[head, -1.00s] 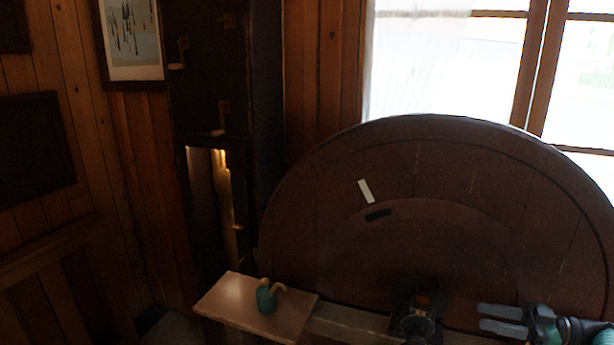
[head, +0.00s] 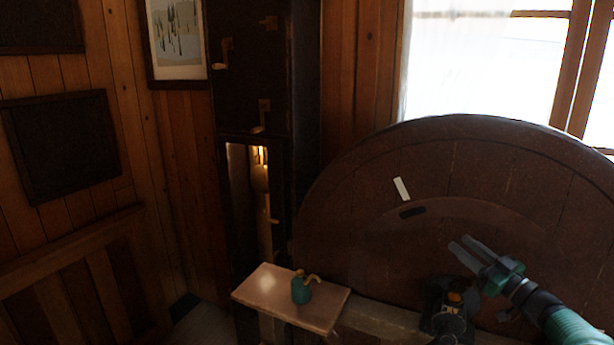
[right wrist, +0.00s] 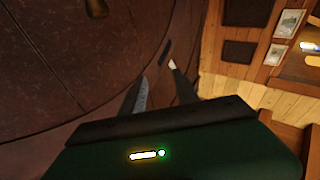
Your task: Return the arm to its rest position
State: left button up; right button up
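My right gripper (head: 461,245) is in the head view at the lower right, in front of the dark round tabletop (head: 350,215). Its arm comes in from the lower right corner. Its two fingers are apart with nothing seen between them. In the right wrist view the fingers (right wrist: 157,83) are also spread, and the tabletop fills the left side. No left gripper shows in either view.
A white strip (head: 401,189) and a black strip (head: 412,212) lie on the tabletop. A teal pot (head: 301,291) with yellowish parts stands on a pale board (head: 262,283). A tall dark cabinet (head: 265,90) stands behind, beside wood-panelled walls and a bright window.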

jog(key=w+a+f+m+g+h, duration=0.1)
jog(key=w+a+f+m+h, duration=0.2)
jog(key=a+m+h, duration=0.3)
jog(key=s+a+f+m+g+h, duration=0.1)
jog(key=s+a+f+g+h, duration=0.3)
jog(key=s+a+f, duration=0.6)
jog(key=s+a+f+g, duration=0.3)
jog(key=s+f, duration=0.1)
jog(key=s, duration=0.5)
jog(key=s+a+f+g+y, duration=0.1)
jog(key=s+a+f+g, duration=0.3)
jog(key=s, duration=0.5)
jog(key=s+a+f+n+g+y, duration=0.1)
jog(key=s+a+f+g, duration=0.3)
jog(key=s, duration=0.5)
jog(key=shift+s+a+f, duration=0.15)
jog(key=shift+s+f, duration=0.15)
jog(key=shift+f, duration=0.6)
